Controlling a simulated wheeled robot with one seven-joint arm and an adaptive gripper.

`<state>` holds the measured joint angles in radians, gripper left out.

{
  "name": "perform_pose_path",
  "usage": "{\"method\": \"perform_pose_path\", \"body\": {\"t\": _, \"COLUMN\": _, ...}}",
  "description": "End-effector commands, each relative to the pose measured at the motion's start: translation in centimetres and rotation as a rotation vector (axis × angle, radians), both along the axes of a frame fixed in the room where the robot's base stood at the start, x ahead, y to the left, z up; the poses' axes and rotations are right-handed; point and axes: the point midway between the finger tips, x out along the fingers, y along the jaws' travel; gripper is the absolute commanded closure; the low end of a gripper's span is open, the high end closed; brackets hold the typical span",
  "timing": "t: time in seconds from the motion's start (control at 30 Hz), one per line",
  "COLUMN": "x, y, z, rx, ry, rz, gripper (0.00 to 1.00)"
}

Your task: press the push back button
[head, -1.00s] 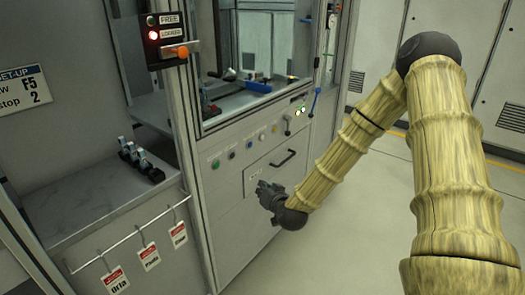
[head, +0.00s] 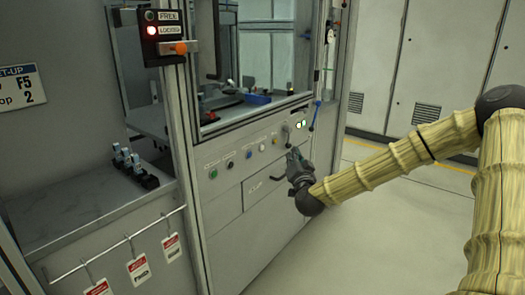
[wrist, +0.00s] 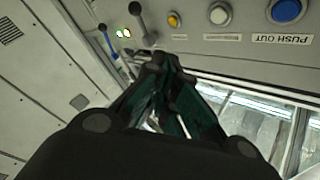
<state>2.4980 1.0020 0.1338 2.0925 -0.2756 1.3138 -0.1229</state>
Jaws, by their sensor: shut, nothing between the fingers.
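The control panel (head: 240,162) on the machine front carries a row of buttons: green (head: 213,173), blue (head: 230,166), white (head: 249,154) and yellow (head: 262,147). In the wrist view the blue button (wrist: 287,10) has a label reading PUSH OUT. The white button (wrist: 220,13) and yellow button (wrist: 174,20) have labels too small to read. I cannot tell which button is push back. My gripper (head: 294,154) is shut and empty, in front of the panel's right part, just below the lever. In the wrist view its fingertips (wrist: 160,60) lie near the lever and yellow button.
A dark lever (wrist: 142,22), lit indicators (head: 300,124) and a blue-handled lever (head: 315,115) are at the panel's right. A drawer front (head: 255,188) lies below the buttons. A box with a red light (head: 165,32) hangs upper left. The floor at right is clear.

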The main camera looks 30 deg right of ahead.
Motion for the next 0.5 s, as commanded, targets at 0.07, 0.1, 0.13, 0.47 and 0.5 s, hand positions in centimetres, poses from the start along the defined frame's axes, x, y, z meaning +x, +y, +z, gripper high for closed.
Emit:
{"method": "perform_pose_path", "body": {"t": 0.07, "x": 0.2, "y": 0.1, "z": -0.1, "rx": -0.001, "ry": 0.0, "rz": 0.0, "gripper": 1.0}}
{"method": "perform_pose_path", "body": {"t": 0.1, "x": 0.4, "y": 0.2, "z": -0.1, "rx": -0.001, "ry": 0.0, "rz": 0.001, "gripper": 1.0}}
{"method": "perform_pose_path", "body": {"t": 0.13, "x": 0.6, "y": 0.2, "z": -0.1, "rx": -0.001, "ry": 0.0, "rz": 0.001, "gripper": 1.0}}
{"method": "perform_pose_path", "body": {"t": 0.47, "x": 3.7, "y": 1.6, "z": -0.3, "rx": -0.003, "ry": 0.0, "rz": 0.001, "gripper": 1.0}}
{"method": "perform_pose_path", "body": {"t": 0.5, "x": 4.1, "y": 1.7, "z": -0.3, "rx": -0.002, "ry": 0.001, "rz": 0.001, "gripper": 1.0}}
